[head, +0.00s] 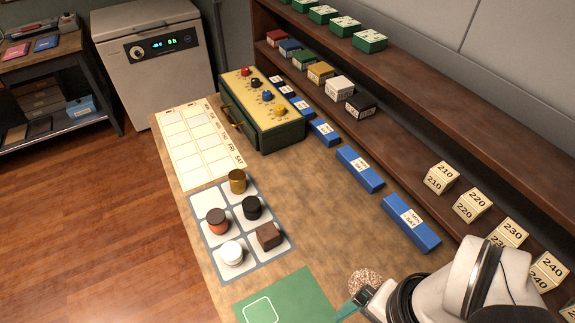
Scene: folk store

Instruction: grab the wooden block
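The wooden block (268,235) is a dark brown cube. It sits in the front right cell of a grey tray with pale cells (206,228). My gripper (352,303) is low in the picture, to the right of the block and nearer the camera, clearly apart from it. It shows small and partly from behind, so its finger opening cannot be made out. A thin teal strip shows at its tip.
The tray also holds a brass cylinder (237,181), a black cylinder (251,207), a dark-topped orange jar (216,221) and a white jar (231,252). A green mat (313,282) and speckled round piece (372,273) lie near my gripper. Blue boxes (411,224) line the shelf side.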

